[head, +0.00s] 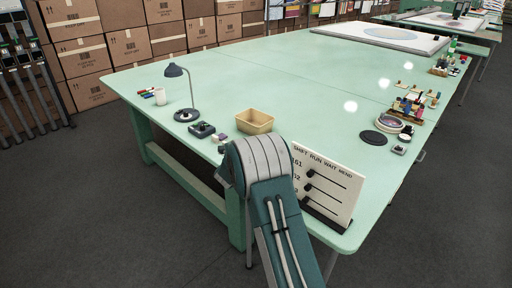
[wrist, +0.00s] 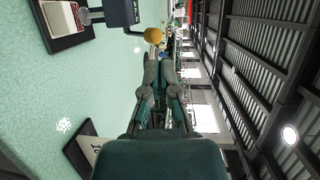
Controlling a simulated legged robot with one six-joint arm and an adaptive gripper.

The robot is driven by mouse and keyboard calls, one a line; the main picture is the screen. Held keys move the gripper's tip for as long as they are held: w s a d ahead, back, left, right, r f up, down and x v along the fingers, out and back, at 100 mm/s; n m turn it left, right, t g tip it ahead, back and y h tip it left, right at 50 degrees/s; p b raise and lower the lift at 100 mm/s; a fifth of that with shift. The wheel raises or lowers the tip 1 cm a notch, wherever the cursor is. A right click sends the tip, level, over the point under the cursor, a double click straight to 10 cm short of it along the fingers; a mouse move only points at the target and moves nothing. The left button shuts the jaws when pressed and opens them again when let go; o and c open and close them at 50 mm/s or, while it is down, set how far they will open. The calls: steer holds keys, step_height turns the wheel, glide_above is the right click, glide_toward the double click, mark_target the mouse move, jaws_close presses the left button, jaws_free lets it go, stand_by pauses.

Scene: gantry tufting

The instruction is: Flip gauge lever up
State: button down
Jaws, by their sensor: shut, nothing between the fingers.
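In the wrist view, a yellow-orange round knob (wrist: 153,35) shows just beyond my gripper (wrist: 159,68), next to a dark block. It appears to be the gauge lever's knob, but its stem is not clear. My gripper's fingers are together and empty, pointing towards the knob; a small gap seems to separate them. A dark-based device with a pale block (wrist: 68,18) lies on the table at the upper left. In the head view, a small dark device (head: 201,130) sits near the table's edge, left of my arm. My gripper is hidden behind my arm there.
The green table (head: 290,80) has a desk lamp (head: 176,72), a tan bin (head: 254,121) and a white slider board (head: 325,182) close to my arm. A black disc (head: 373,137) and thread spools lie to the right. The table's middle is clear.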

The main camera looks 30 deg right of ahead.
steer(key=s+a+r+n+t+y, duration=0.1)
steer(key=s+a+r+n+y, duration=0.55)
steer(key=a+r, duration=0.2)
steer(key=s+a+r+n+t+y, duration=0.2)
steer(key=s+a+r+n+y, duration=0.35)
steer(key=a+r+n, duration=0.35)
steer(key=s+f+n+g, duration=0.1)
steer(key=s+n, duration=0.3)
steer(key=s, duration=0.6)
steer(key=s+a+f+n+g+y, duration=0.1)
steer(key=s+n+g, duration=0.3)
steer(key=s, duration=0.7)
steer(key=s+a+f+n+g, duration=0.1)
steer(key=s+n, duration=0.4)
steer(key=s, duration=0.5)
steer(key=shift+s+a+f+g, duration=0.25)
steer(key=shift+s+f+g, duration=0.15)
steer(key=shift+g, duration=0.5)
